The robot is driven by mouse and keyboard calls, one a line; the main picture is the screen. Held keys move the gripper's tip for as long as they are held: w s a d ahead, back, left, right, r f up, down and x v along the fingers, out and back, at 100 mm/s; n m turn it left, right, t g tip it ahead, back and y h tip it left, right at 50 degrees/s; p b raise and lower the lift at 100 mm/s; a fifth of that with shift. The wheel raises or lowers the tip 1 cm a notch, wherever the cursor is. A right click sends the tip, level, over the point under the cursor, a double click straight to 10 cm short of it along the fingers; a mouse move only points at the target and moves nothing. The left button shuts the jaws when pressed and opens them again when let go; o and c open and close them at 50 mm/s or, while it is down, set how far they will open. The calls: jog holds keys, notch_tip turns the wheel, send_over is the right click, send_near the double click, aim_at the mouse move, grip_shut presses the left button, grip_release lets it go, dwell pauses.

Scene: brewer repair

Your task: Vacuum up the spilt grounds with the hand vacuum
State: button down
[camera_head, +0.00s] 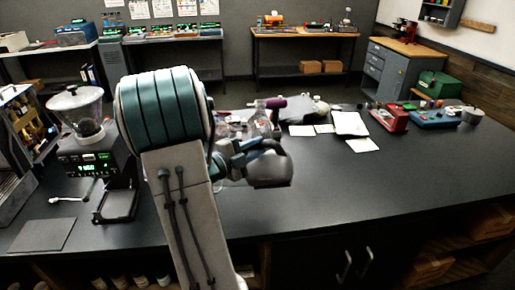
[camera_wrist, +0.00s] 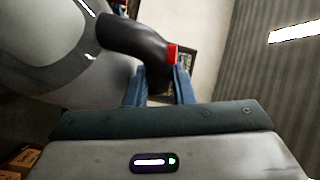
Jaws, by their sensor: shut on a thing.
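My gripper (camera_head: 256,148) is shut on the hand vacuum (camera_head: 270,172), which shows as a dark grey rounded body above the black counter (camera_head: 350,185). In the wrist view, the fingers of my gripper (camera_wrist: 159,84) close around the vacuum's black curved handle (camera_wrist: 135,38), which has a red part near the fingers. The vacuum's large grey body (camera_wrist: 45,45) fills the upper left of that view. I cannot make out its nozzle. I see no spilt grounds in either view; my arm hides part of the counter.
A grinder (camera_head: 80,115) with a clear hopper, a black tray (camera_head: 117,204), a white spoon (camera_head: 70,199) and a grey mat (camera_head: 42,234) are at left. White papers (camera_head: 350,123), a red box (camera_head: 388,118) and a blue case (camera_head: 432,119) are at the back. The right front counter is clear.

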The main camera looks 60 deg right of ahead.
jog(key=shift+w+a+f+b, duration=0.1)
jog(key=shift+w+f+b, duration=0.3)
jog(key=shift+f+b, duration=0.55)
jog(key=shift+w+a+f+b, duration=0.1)
jog(key=shift+w+f+b, duration=0.25)
jog(key=shift+f+b, duration=0.55)
jog(key=shift+w+a+r+p, duration=0.1)
jog(key=shift+w+r+p, duration=0.1)
jog(key=shift+r+p, duration=0.1)
jog(key=shift+w+a+f+p, duration=0.2)
jog(key=shift+w+p, duration=0.2)
jog(key=shift+w, duration=0.2)
jog(key=shift+w+a+f+p, duration=0.2)
jog(key=shift+w+p, duration=0.2)
jog(key=shift+w, duration=0.2)
notch_tip(320, 180, up, 6)
jog(key=p, duration=0.5)
jog(key=shift+f, duration=0.15)
jog(key=shift+r, duration=1.15)
